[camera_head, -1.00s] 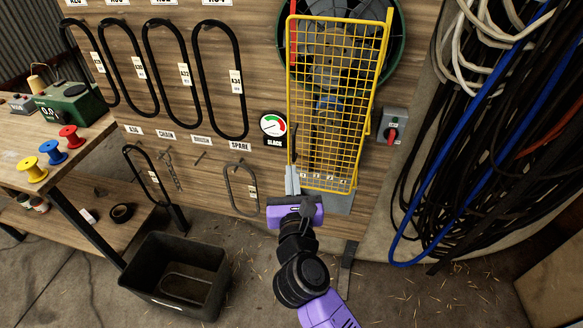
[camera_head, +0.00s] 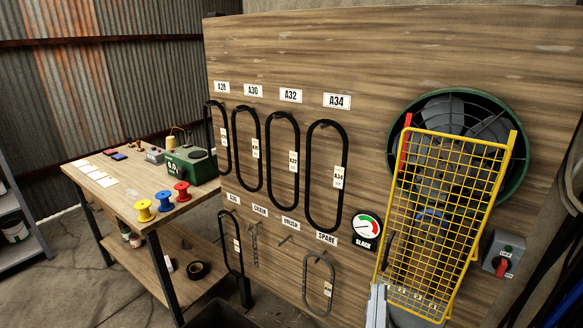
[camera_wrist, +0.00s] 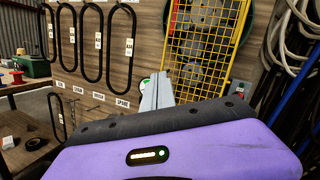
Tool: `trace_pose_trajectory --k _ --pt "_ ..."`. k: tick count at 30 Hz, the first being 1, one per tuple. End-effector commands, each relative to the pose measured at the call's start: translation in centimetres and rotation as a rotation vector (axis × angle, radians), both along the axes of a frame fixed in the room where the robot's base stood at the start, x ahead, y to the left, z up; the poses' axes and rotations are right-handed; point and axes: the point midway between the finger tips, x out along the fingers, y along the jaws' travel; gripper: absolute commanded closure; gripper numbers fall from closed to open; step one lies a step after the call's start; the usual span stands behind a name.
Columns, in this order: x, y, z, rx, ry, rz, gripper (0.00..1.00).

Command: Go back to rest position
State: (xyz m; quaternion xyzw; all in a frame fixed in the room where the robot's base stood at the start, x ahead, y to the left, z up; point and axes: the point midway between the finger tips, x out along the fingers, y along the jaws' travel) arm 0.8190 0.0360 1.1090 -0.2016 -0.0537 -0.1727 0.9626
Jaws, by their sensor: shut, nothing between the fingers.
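My gripper (camera_wrist: 156,82) shows in the wrist view as two grey fingers closed together with nothing between them, above my purple wrist housing. In the head view, only the grey fingertips (camera_head: 377,295) show at the bottom edge, in front of the lower left corner of the yellow mesh guard (camera_head: 455,160). The rest of my arm is out of the head view. The guard stands tilted in front of a round fan (camera_head: 520,175) on the wooden board.
Black belts (camera_head: 327,125) hang on the wooden board (camera_head: 300,45). A dial gauge (camera_head: 367,227) and a switch box (camera_head: 504,252) flank the guard. A workbench (camera_head: 130,200) with spools and a green device (camera_head: 190,167) stands left. Cables (camera_wrist: 302,50) hang at right.

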Motion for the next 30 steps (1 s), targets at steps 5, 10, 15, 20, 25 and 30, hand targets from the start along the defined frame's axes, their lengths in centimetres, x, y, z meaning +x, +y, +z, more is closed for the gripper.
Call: trace_pose_trajectory --k 5,10,15,20,25,30 --pt "-5.0 -1.0 2.4 -0.557 0.012 -0.104 1.0" --pt "-10.3 -1.1 2.2 -1.095 0.096 -0.188 1.0" --pt "-15.6 -0.9 0.3 -1.616 0.215 -0.224 1.0" --pt "-20.3 -0.9 -2.3 -2.047 0.324 -0.195 1.0" --pt "-25.4 -1.5 -5.1 -2.432 0.42 -0.095 1.0" --pt "-30.4 -2.5 -7.2 -2.673 0.49 0.052 1.0"
